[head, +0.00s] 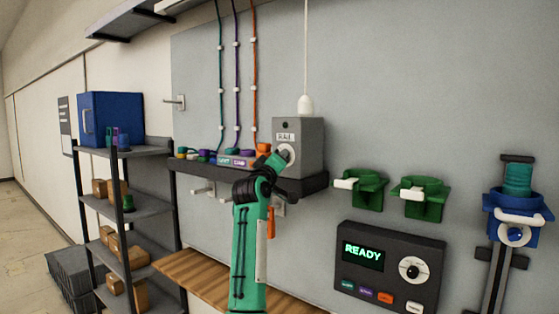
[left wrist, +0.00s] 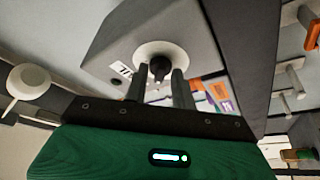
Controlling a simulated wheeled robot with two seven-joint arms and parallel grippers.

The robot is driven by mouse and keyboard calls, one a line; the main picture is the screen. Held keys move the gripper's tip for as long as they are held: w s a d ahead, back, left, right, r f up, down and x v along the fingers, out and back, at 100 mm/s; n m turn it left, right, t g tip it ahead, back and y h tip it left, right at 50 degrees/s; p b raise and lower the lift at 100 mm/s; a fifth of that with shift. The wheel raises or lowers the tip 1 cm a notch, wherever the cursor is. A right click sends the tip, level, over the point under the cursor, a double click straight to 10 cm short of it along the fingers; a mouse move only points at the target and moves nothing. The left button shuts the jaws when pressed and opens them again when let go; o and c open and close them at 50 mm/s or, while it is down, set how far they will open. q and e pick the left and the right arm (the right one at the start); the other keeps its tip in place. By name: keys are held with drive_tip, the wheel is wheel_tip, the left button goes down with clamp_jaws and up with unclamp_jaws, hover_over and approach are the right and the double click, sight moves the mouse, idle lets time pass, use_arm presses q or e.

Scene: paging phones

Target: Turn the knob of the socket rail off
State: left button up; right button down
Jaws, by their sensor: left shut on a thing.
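The socket rail's control box (head: 310,145) is a grey block labelled "RAIL" at the end of a dark shelf (head: 305,187). On its face is a round white dial (head: 291,149), partly hidden by my left gripper (head: 279,160) in the head view. In the left wrist view, the dark knob (left wrist: 159,67) stands at the middle of the white dial (left wrist: 178,52). My left gripper's two dark fingers (left wrist: 158,84) reach up to either side of the knob and are shut on it. The knob's pointer direction cannot be told. My right gripper is not in view.
Several coloured plugs and cables line the shelf left of the box. A dark panel (head: 387,270) reading "READY" with its own knob (head: 412,268) sits lower right. Green holders (head: 360,188) are on the wall. A wooden ledge (head: 205,281) runs below the shelf.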

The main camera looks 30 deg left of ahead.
use_arm(q)
drive_tip(key=shift+r, duration=0.1)
drive_tip(key=o, duration=1)
drive_tip(key=b+v, duration=0.6)
drive_tip(key=v, duration=0.7)
drive_tip(key=shift+s+f+b, duration=0.25)
drive_tip(key=shift+s+b, duration=0.1)
